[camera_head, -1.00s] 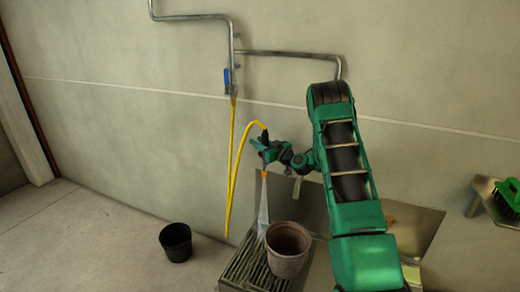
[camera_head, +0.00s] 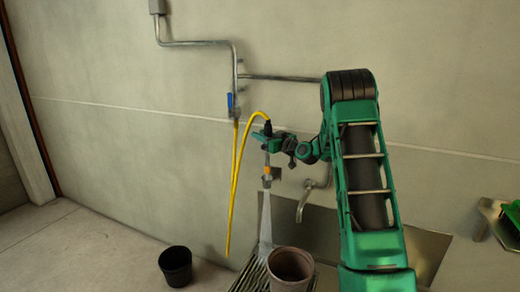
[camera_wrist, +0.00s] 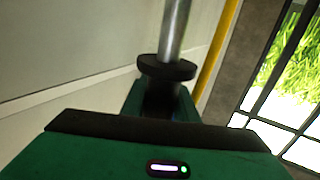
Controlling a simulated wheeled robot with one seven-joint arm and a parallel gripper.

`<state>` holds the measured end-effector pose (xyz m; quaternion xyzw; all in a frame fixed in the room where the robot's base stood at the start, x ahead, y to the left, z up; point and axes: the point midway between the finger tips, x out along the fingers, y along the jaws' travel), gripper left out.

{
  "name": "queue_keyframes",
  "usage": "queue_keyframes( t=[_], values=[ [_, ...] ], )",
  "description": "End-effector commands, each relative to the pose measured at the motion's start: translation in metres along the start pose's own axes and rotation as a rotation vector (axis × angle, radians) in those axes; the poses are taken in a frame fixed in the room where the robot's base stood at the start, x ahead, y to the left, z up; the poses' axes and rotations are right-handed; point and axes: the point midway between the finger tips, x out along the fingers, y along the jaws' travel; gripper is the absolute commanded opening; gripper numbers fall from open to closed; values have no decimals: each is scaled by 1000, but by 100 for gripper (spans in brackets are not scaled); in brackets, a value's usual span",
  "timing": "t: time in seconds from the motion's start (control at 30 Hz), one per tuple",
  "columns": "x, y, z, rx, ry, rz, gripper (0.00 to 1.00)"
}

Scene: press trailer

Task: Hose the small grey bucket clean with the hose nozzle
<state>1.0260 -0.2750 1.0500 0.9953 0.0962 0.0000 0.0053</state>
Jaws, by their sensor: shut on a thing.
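The small grey bucket (camera_head: 291,268), brownish grey and dirty-looking, stands upright on a slatted grate at the bottom of the view. My gripper (camera_head: 266,137) is shut on the hose nozzle (camera_head: 270,176), well above the bucket and a little left of it. The nozzle points down, and a pale water jet (camera_head: 265,222) falls from it. The jet comes down at or just beside the bucket's left rim; I cannot tell whether it enters. In the wrist view the nozzle's metal tube (camera_wrist: 174,32) rises through a black collar at my gripper. The yellow hose (camera_head: 236,170) loops up to the nozzle.
A black bucket (camera_head: 176,266) stands on the floor to the left. A metal tap (camera_head: 306,201) is on the wall above a sink (camera_head: 425,255), partly behind my arm. A blue-handled valve (camera_head: 231,102) is on the wall pipe. A green brush (camera_head: 512,213) lies on a shelf at right.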

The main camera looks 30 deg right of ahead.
Motion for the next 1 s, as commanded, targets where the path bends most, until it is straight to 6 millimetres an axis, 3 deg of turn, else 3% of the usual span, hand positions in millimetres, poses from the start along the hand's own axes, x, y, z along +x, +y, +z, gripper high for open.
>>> queue_keyframes(
  t=[0.2,1.0],
  values=[
    [0,0,-29,-2,3,0,4],
    [0,1,-74,-2,2,0,4]
  ],
)
